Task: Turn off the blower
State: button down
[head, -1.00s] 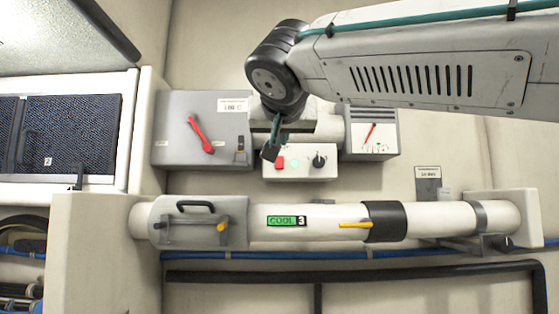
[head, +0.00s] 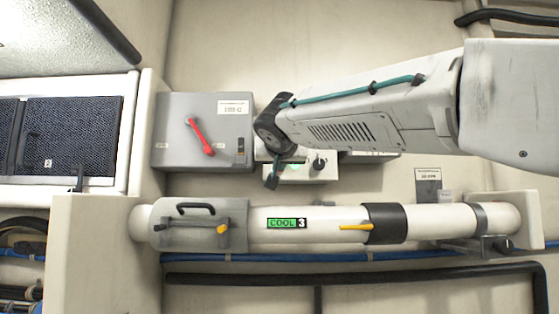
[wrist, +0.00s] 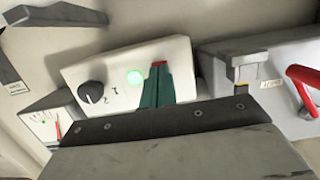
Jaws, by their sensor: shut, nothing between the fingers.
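A white control box (head: 325,172) is on the wall above the pipe. It has a black knob (head: 319,163) and a green lamp (head: 297,165) that glows. The wrist view shows the same box (wrist: 178,52) turned over, with the knob (wrist: 91,92) and the lit lamp (wrist: 134,77). My gripper (wrist: 158,70) is shut, with its green fingers in front of the box beside the lamp. A bit of the red switch (wrist: 159,63) shows at the fingertips. The fingers hide the rest, and I cannot tell whether they touch it. No blower label is readable.
A grey box (head: 175,125) with a red lever (head: 200,137) is left of my gripper. A gauge box (wrist: 42,118) with a red needle is mostly behind my arm in the head view. A white pipe (head: 335,215) with a yellow handle and a "COOL 3" label runs below.

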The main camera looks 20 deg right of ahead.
dwell(0.3)
jog(key=shift+w+f, duration=0.25)
jog(key=shift+f, duration=0.05)
jog(key=shift+w+d+f, duration=0.1)
jog(key=shift+d+f, duration=0.05)
jog(key=shift+f, duration=0.05)
dwell(1.0)
jog(key=shift+s, duration=0.25)
jog(key=v, duration=1.4)
jog(key=shift+r, duration=0.3)
